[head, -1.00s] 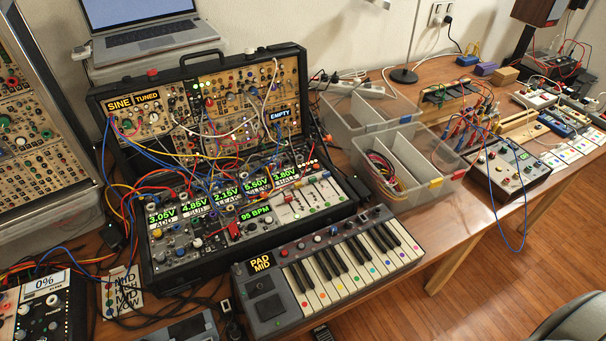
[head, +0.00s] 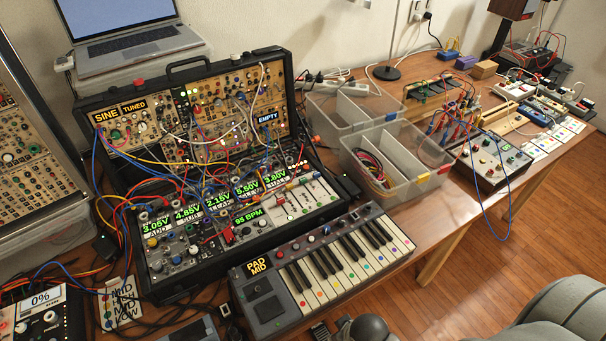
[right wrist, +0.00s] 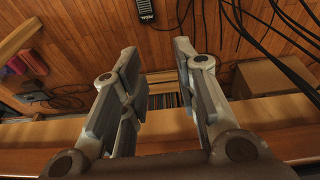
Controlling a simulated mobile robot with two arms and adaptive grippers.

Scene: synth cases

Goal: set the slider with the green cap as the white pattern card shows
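The white pattern card (head: 122,307) stands at the lower left of the head view, with black lettering that seems to read MID, HIGH, MID, LOW; cables cross near it. A pale slider panel (head: 312,207) sits at the right end of the case's lower row. It has several small coloured caps and green marks; I cannot tell which cap is the green one or its exact height. My right gripper (right wrist: 160,75) is open and empty in the right wrist view, with floor and a wooden edge beyond it. My left gripper is not in view.
The synth case (head: 160,290) is crossed by many patch cables. A keyboard (head: 335,262) lies in front of it. Clear bins (head: 432,182) stand to the right. A laptop (head: 135,40) is behind. Open floor (head: 490,260) lies right of the table.

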